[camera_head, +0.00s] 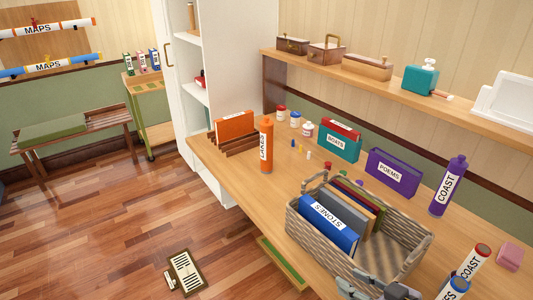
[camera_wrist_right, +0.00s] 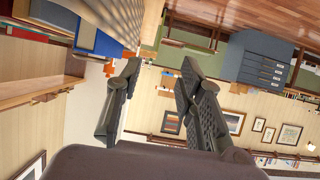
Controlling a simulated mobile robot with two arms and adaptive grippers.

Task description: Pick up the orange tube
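The orange tube (camera_head: 266,147), with a white label reading LAKES, stands upright on the wooden desk near its left edge, beside an orange file in a slotted brown rack. My right gripper (camera_head: 378,284) shows at the bottom edge of the head view, in front of the basket's near end and well apart from the orange tube. In the right wrist view my right gripper (camera_wrist_right: 158,82) has its two dark fingers spread, with nothing between them. The orange tube cannot be made out in that view. My left gripper is not in view.
A wicker basket (camera_head: 299,225) of books stands on the desk between my right gripper and the tube. A teal box (camera_head: 339,143), a purple POEMS box (camera_head: 392,173) and a purple COAST tube (camera_head: 448,187) stand behind. A shelf (camera_head: 375,82) runs above the desk.

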